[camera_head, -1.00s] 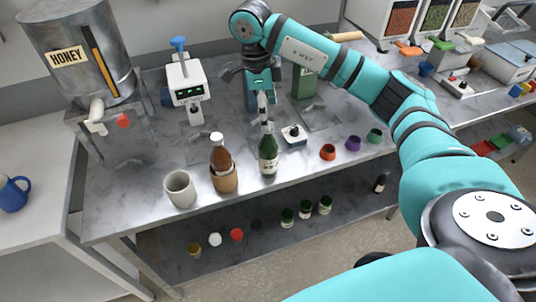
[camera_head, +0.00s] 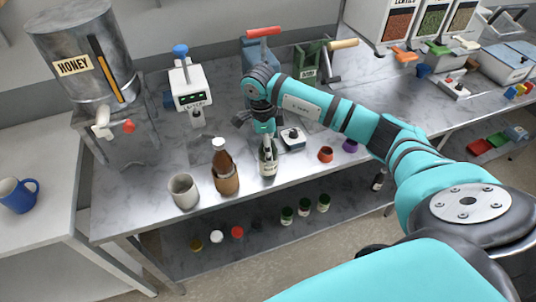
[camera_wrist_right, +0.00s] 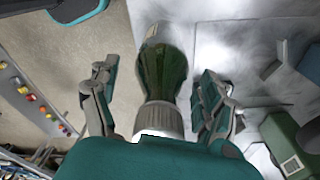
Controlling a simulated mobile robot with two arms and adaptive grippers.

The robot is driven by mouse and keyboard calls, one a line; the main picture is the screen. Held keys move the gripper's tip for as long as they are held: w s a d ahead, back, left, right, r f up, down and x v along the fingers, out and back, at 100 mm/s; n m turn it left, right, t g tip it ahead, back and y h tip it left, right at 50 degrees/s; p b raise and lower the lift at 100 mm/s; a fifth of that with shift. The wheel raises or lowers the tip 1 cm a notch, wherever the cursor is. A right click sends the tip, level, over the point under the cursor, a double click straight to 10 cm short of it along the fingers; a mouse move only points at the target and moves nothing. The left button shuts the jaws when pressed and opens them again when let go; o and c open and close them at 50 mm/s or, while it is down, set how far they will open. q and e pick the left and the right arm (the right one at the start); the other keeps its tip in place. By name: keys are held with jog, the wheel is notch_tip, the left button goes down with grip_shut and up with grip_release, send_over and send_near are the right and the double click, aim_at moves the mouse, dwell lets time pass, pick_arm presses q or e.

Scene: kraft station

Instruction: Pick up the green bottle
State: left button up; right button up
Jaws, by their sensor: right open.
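The green bottle (camera_head: 268,165) stands upright near the front edge of the steel table, just right of a brown bottle. My right gripper (camera_head: 266,143) is at its upper part, hiding much of the neck in the head view. In the right wrist view the green bottle (camera_wrist_right: 162,70) lies between the two spread fingers of the right gripper (camera_wrist_right: 158,92). There is a visible gap on both sides, so the fingers are open and not gripping it. My left gripper is in neither view.
Jars sit on the lower shelf (camera_head: 262,235).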

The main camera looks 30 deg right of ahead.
grip_shut()
jog(key=shift+w, duration=0.1)
dwell(0.4)
jog(key=shift+r, duration=0.1)
